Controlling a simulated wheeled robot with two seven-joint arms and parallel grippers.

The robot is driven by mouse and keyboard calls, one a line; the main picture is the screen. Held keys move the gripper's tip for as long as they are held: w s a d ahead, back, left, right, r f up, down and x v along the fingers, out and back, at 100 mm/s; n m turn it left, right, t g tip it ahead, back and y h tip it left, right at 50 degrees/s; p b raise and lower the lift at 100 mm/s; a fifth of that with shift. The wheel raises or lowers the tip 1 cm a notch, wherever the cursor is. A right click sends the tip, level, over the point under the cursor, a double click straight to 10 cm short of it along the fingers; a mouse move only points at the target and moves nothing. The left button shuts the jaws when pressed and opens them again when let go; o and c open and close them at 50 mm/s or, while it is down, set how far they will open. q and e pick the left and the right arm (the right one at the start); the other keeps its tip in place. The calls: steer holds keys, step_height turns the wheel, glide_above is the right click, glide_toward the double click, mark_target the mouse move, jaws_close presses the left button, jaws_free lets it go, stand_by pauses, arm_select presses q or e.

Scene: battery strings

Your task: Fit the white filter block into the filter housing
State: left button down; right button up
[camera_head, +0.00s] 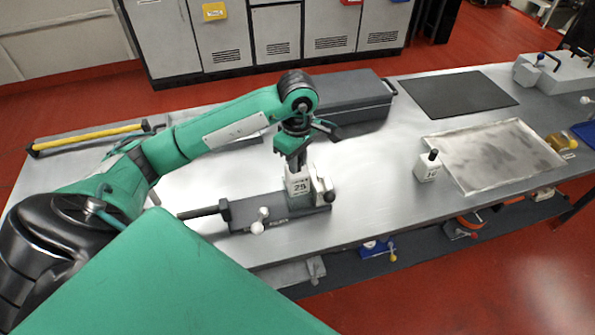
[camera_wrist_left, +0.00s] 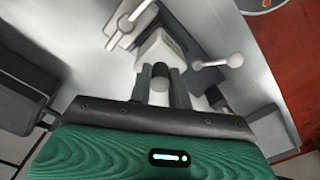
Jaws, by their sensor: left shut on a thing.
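A white block marked 25 (camera_head: 299,185) hangs from or stands under my left gripper (camera_head: 297,163). The gripper is shut on the black knob on its top; the wrist view shows the knob (camera_wrist_left: 160,70) between the fingers (camera_wrist_left: 160,92) and the white block (camera_wrist_left: 160,48) beyond. The block is upright at the right end of a dark grey fixture (camera_head: 275,216), which is likely the filter housing. I cannot tell whether the block is seated in it or just above it. White levers (camera_head: 258,227) show on the fixture, also in the wrist view (camera_wrist_left: 215,63). My right gripper is out of view.
A second white block with a black knob (camera_head: 427,171) stands beside a metal tray (camera_head: 462,182). A grey case (camera_head: 345,100) and a black mat (camera_head: 458,94) lie behind. A yellow-handled bar (camera_head: 90,137) is at left. Bare tabletop (camera_head: 370,205) lies right of the fixture.

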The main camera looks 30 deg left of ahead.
mark_target(298, 174)
arm_select(q)
step_height(298, 174, down, 2)
step_height(298, 174, down, 3)
steer(key=shift+f+p, duration=0.1)
steer(key=shift+p, duration=0.35)
steer(key=shift+f, duration=0.1)
steer(key=shift+f, duration=0.1)
steer(key=c, duration=1.3)
jaws_free()
